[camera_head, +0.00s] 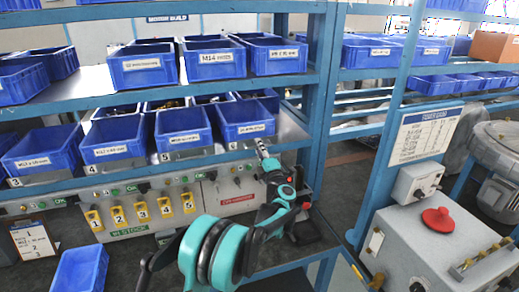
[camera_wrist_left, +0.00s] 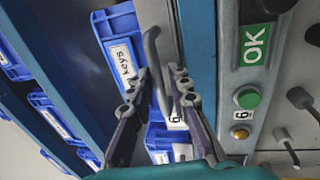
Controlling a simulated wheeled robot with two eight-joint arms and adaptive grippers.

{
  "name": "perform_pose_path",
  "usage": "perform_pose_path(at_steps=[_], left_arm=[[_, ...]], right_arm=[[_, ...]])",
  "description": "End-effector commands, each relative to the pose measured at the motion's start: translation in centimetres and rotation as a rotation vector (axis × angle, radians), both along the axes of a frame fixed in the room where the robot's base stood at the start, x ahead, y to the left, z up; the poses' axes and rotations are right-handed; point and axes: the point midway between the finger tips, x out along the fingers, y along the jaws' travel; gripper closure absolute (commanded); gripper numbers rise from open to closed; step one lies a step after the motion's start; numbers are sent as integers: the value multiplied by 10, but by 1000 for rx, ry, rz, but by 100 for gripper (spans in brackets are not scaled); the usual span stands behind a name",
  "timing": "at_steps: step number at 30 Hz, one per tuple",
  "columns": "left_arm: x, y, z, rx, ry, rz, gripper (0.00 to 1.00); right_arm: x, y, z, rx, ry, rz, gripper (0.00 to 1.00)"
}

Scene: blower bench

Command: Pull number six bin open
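The number six bin (camera_head: 246,120) is a blue bin with a white label, at the right end of the lower shelf in the head view. In the left wrist view the bin (camera_wrist_left: 122,50) shows its "Keys" label, with a white "6" tag (camera_wrist_left: 177,120) beside it. A curved grey bar (camera_wrist_left: 153,60) runs in front of the bin. My left gripper (camera_head: 261,146) is at the bin's lower front edge. In the left wrist view its fingers (camera_wrist_left: 160,72) are apart, one on each side of the bar; contact cannot be told. My right gripper is not in view.
Bin five (camera_head: 183,128) and bin four (camera_head: 113,140) stand to the left. A blue shelf post (camera_head: 318,100) is close on the right. Below runs a grey panel (camera_head: 225,190) with buttons and yellow numbered tags. A grey box with a red knob (camera_head: 436,218) stands at right.

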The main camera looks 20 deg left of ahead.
Motion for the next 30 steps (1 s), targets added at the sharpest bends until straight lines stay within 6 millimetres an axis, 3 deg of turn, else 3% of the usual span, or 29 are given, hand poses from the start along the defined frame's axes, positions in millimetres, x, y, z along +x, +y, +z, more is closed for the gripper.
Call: perform_pose_path(at_steps=[8, 9, 11, 23, 30], left_arm=[[3, 2, 1, 0, 0, 0, 82], [3, 2, 1, 1, 1, 0, 84], [3, 2, 1, 2, 0, -1, 100], [2, 1, 1, 1, 1, -1, 100], [-17, -12, 1, 1, 1, -3, 100]], right_arm=[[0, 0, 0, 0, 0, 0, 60], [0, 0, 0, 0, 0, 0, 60], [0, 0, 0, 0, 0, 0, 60], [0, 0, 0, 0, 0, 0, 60], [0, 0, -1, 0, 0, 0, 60]])
